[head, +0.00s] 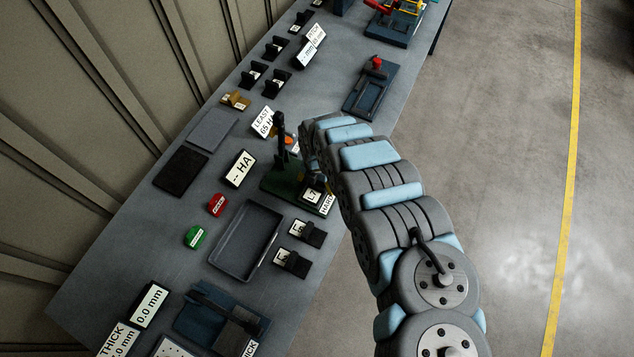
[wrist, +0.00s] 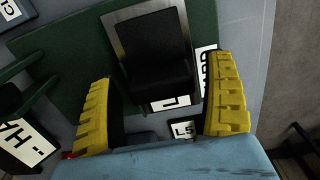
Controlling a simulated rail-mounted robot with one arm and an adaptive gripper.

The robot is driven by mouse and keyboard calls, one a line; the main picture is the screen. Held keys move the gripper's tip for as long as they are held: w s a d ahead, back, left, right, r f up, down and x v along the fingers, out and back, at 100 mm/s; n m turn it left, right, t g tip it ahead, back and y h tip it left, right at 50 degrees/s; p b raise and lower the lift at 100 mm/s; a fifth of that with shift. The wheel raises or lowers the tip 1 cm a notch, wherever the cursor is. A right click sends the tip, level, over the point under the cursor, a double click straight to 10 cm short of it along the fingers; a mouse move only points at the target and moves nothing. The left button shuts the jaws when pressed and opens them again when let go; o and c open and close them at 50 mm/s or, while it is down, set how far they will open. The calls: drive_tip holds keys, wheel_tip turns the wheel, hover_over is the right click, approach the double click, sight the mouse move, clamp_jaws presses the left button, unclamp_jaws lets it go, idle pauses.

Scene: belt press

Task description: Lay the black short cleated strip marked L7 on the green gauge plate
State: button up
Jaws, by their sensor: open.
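The black cleated strip (wrist: 158,62) lies on a metal-framed square of the green gauge plate (wrist: 75,50) in the wrist view. A white label at its near end is partly cut off there. In the head view the label reads L7 (head: 312,196), at the right end of the green plate (head: 270,183). My gripper (wrist: 160,75) is open, with one yellow finger on each side of the strip and gaps showing between. In the head view my arm largely hides the gripper and part of the plate.
A dark lever post (head: 281,133) rises from the plate's back. A display reading "-- HA" (head: 238,168) stands to the left. An empty grey tray (head: 246,240) and two other labelled black strips (head: 305,232) are nearer. Red (head: 217,204) and green (head: 195,237) buttons sit left of the tray.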

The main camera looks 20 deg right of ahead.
wheel_tip(320, 180, up, 12)
drive_tip(key=p, duration=0.1)
idle(0.6)
drive_tip(key=shift+f, duration=0.1)
idle(0.4)
